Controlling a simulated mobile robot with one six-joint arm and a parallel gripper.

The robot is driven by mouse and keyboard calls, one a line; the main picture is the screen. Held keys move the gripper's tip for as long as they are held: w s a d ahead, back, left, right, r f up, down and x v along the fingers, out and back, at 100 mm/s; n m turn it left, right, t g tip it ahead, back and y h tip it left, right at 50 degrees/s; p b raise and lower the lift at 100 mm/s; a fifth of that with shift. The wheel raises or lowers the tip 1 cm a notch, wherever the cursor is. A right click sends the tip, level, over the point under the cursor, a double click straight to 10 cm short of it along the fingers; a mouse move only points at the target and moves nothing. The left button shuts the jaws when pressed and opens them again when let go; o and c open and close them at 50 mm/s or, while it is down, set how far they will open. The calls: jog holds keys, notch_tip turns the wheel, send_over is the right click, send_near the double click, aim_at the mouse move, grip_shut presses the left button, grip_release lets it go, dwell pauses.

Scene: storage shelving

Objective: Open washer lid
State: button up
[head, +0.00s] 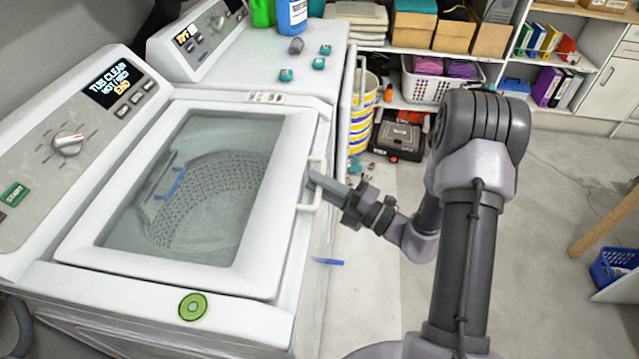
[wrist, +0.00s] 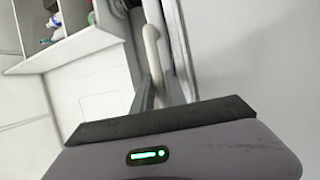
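The front white washer has a lid (head: 270,192) with a large glass window, lying down flat over the perforated drum. A pale loop handle (head: 318,195) sits on the lid's right edge. My gripper (head: 318,180) reaches it from the right. In the wrist view, the handle (wrist: 151,42) runs down between the two grey fingertips of my gripper (wrist: 160,85), which sit close on either side of it. My gripper looks shut on the handle; the contact itself is small in view.
A second washer (head: 200,45) stands behind, with bottles and small teal items on it. Shelves with a white basket (head: 437,88) line the back. A black toolbox (head: 400,138) is on the floor. Floor around my arm is mostly clear.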

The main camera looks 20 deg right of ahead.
grip_shut()
dwell(1.0)
